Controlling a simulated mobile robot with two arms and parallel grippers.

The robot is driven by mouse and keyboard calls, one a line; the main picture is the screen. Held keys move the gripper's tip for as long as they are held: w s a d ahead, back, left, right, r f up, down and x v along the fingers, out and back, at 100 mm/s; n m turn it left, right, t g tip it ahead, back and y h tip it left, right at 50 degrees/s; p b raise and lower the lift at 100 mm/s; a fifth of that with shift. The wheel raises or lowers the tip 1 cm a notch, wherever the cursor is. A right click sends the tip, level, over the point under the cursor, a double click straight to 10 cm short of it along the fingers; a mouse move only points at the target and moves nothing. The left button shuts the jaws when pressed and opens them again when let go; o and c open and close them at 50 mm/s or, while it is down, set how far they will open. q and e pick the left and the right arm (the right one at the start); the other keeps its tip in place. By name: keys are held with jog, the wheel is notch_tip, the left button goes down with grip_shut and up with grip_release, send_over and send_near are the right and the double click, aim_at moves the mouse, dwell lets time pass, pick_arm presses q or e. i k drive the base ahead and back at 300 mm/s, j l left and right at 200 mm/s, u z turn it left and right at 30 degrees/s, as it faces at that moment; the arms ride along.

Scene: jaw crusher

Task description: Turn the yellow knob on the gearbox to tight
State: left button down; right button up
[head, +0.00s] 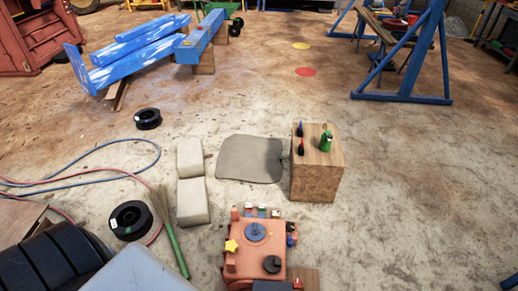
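The orange-red gearbox (270,262) stands at the bottom middle of the head view, its lower part cut off by the picture's edge. The yellow knob (231,246) is star-shaped and sits at the left of the gearbox's top. A blue-grey round part (255,231) and a black round knob (272,264) are also on its top. Several small coloured parts line its far edge and right side. No tight mark is readable at this size. Neither of my grippers is in view.
A wooden block (318,179) with small bottles stands beyond the gearbox to the right. Two pale blocks (192,202), a green-handled broom (170,240), black spools (130,220) and hoses (100,176) lie to the left. The floor at right is clear up to a blue frame (402,97).

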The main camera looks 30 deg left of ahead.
aim_at(231, 247)
jog(key=u, duration=1)
jog(key=k+j+z, duration=0.6)
jog(key=i, duration=0.05)
